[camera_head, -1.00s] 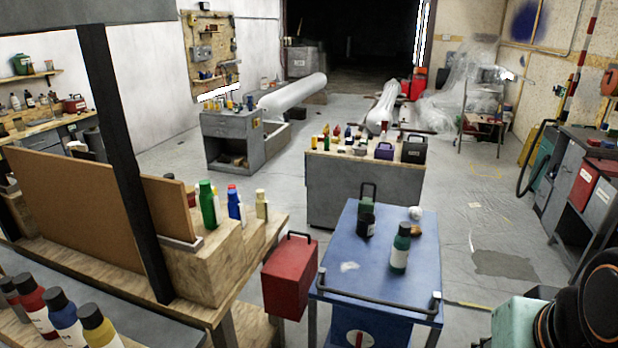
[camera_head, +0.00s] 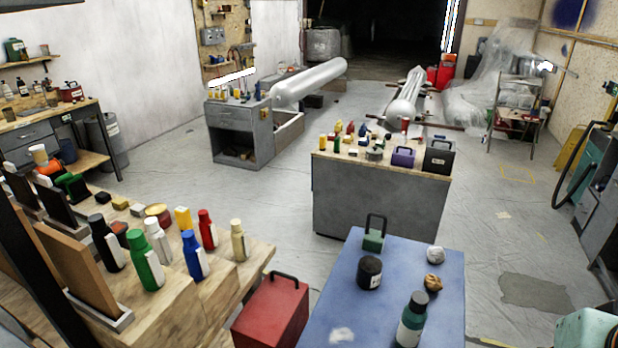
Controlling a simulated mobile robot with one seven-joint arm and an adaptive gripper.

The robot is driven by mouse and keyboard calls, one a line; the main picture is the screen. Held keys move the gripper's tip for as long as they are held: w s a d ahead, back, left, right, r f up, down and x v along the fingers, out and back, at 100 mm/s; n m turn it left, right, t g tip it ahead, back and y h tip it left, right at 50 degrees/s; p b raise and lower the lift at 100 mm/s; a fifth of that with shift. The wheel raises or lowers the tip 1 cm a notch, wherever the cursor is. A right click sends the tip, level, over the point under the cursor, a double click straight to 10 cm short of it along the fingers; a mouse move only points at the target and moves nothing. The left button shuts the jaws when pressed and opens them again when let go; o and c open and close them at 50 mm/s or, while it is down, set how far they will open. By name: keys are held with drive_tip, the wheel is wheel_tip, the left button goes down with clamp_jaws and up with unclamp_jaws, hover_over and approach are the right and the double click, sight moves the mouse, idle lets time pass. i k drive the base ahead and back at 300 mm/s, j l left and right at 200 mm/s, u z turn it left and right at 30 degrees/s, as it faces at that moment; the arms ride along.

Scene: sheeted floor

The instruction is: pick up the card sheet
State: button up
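I cannot tell for certain which thing is the card sheet. A small pale flat piece (camera_head: 503,215) lies on the floor right of the grey bench. A brown upright panel (camera_head: 75,268) stands in a light base on the wooden bench at the left. A whitish flat patch (camera_head: 342,335) is on the blue table's near part; whether it is a sheet or a mark is unclear. My gripper is not in view.
The blue table (camera_head: 400,270) holds bottles and small items, with a red box (camera_head: 270,312) beside it. The wooden bench (camera_head: 225,285) carries several bottles. A grey bench (camera_head: 380,205) stands beyond. Sheeted floor is open at the right, with a dark patch (camera_head: 535,292).

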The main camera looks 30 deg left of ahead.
sight(75, 261)
drive_tip(key=z, duration=9.1)
drive_tip(key=j+z, duration=0.15)
drive_tip(key=z, duration=0.3)
drive_tip(key=j+z, duration=0.15)
drive_tip(key=z, duration=0.35)
drive_tip(key=k+j+z, duration=0.1)
drive_tip(key=z, duration=0.35)
